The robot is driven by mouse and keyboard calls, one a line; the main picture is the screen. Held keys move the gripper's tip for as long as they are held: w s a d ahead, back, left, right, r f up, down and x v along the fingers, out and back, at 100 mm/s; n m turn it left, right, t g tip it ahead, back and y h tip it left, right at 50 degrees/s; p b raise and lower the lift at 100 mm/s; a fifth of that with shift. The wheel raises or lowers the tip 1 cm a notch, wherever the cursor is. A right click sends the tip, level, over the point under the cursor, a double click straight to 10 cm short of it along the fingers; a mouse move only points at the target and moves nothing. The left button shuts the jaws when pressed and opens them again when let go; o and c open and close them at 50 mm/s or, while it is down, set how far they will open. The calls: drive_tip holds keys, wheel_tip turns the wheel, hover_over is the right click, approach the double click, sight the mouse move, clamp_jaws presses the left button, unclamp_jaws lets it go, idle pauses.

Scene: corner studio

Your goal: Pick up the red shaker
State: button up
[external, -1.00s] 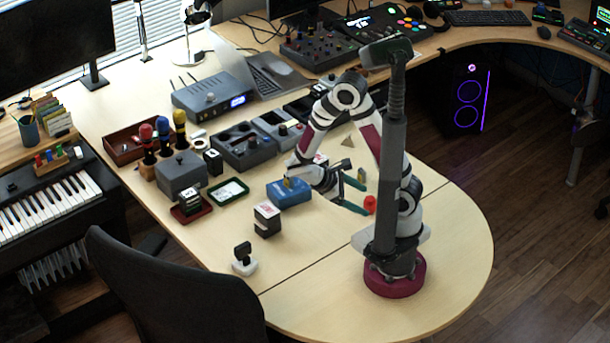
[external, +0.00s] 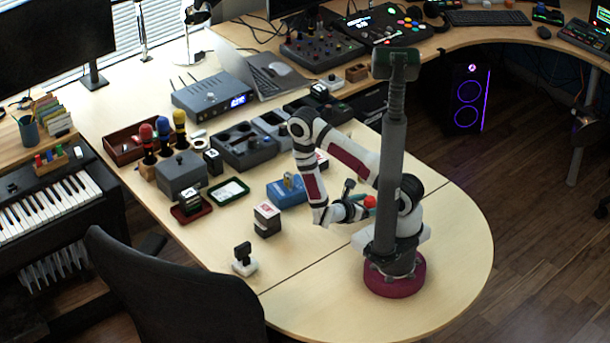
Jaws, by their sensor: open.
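The red shaker (external: 370,202) is a small rounded red thing on the table, just left of my arm's dark column. My gripper (external: 364,205) is low beside it and points right, its teal fingers open at the shaker. The fingers partly overlap in this view, so I cannot tell whether they touch it or how far they reach around it.
A blue box (external: 289,194) lies left of my gripper. A black and white stamp-like block (external: 267,219) and a small black-handled item (external: 244,259) stand nearer the chair (external: 170,290). The table front is clear.

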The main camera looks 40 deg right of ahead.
drive_tip(key=x, duration=0.2)
drive_tip(key=shift+w+d, duration=0.15)
drive_tip(key=shift+d, duration=0.15)
clamp_jaws()
